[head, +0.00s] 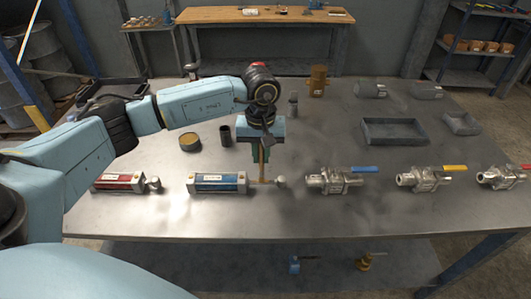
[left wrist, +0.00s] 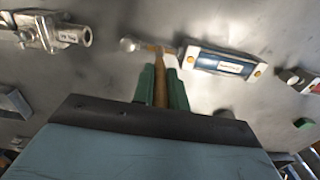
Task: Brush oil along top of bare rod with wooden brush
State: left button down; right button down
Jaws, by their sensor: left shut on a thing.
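A blue cylinder (head: 218,184) with pale end caps lies on the metal table, its thin bare rod pointing right to a metal end piece (head: 281,182). The blue cylinder also shows in the left wrist view (left wrist: 222,63), with the end piece (left wrist: 128,44) to its left. My left gripper (head: 262,157) is shut on the wooden brush (head: 262,170), held upright with its tip down at the rod. In the left wrist view, the brush (left wrist: 160,82) is between the green fingers. Whether the tip touches the rod is unclear. My right gripper is not in view.
A red cylinder (head: 118,182) lies at left. A round tin (head: 190,144) and a dark cup (head: 225,136) stand behind the blue cylinder. Several valves (head: 335,180) line the right front. Grey trays (head: 395,143) sit further back. Bare tabletop lies in front.

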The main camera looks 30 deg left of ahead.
pick_arm(q)
jog(key=shift+s+a, duration=0.1)
jog(key=shift+a, duration=0.15)
jog(key=shift+s+a, duration=0.45)
jog(key=shift+a, duration=0.2)
jog(key=shift+d, duration=0.1)
jog(key=shift+w+d+b, duration=0.45)
jog(key=shift+w+d, duration=0.05)
jog(key=shift+d, duration=0.2)
dwell(0.3)
jog(key=shift+w+d+f+b, duration=0.1)
jog(key=shift+w+d+b, duration=0.35)
jog(key=shift+d, duration=0.35)
